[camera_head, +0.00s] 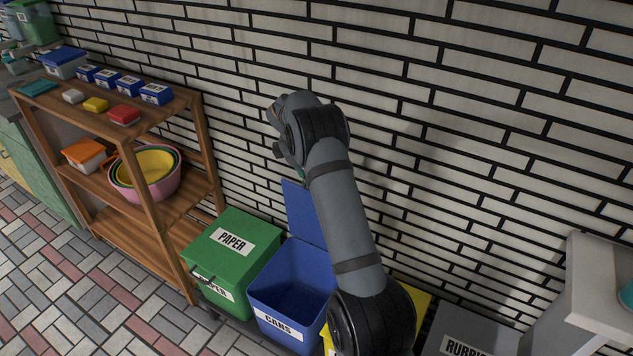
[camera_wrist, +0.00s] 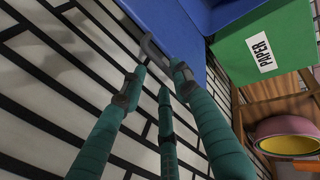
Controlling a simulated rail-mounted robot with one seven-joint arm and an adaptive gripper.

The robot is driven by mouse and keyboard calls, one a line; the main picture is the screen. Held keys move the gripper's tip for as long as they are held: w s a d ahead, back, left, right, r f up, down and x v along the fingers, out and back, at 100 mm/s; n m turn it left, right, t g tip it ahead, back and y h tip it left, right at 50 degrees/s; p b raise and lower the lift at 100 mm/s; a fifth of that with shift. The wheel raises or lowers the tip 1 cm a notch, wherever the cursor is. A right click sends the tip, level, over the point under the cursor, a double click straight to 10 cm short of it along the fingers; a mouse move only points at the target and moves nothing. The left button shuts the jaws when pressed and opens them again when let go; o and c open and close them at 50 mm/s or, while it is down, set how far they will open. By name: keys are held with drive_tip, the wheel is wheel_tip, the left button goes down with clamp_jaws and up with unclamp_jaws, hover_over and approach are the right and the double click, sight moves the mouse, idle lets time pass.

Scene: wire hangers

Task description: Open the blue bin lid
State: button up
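The blue bin (camera_head: 287,288), labelled CANS, stands with its mouth uncovered and its inside showing. Its blue lid (camera_head: 303,214) is raised upright at the back, close to the wall. The lid also fills the top middle of the wrist view (camera_wrist: 180,25), with a grey curved handle (camera_wrist: 150,48) on it. My gripper (camera_wrist: 158,80) has its teal fingers spread apart, with the fingertips close to the handle. I cannot tell whether they touch it. In the head view my arm hides most of the fingers, above the lid.
A green PAPER bin (camera_head: 232,248) stands left of the blue bin. A yellow bin (camera_head: 421,302) is partly behind my arm, and a grey bin (camera_head: 470,333) is to the right. A wooden shelf (camera_head: 188,107) with bowls and boxes stands left. The brick wall (camera_head: 480,130) is close behind.

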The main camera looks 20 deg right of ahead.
drive_tip(key=v, duration=0.5)
drive_tip(key=shift+s+a+r, duration=0.1)
drive_tip(key=shift+a+r, duration=0.05)
drive_tip(key=shift+r, duration=0.2)
drive_tip(key=x, duration=1.2)
drive_tip(key=shift+f, duration=0.1)
drive_tip(key=shift+s+a, duration=0.1)
drive_tip(key=shift+s, duration=0.2)
drive_tip(key=shift+w, duration=0.1)
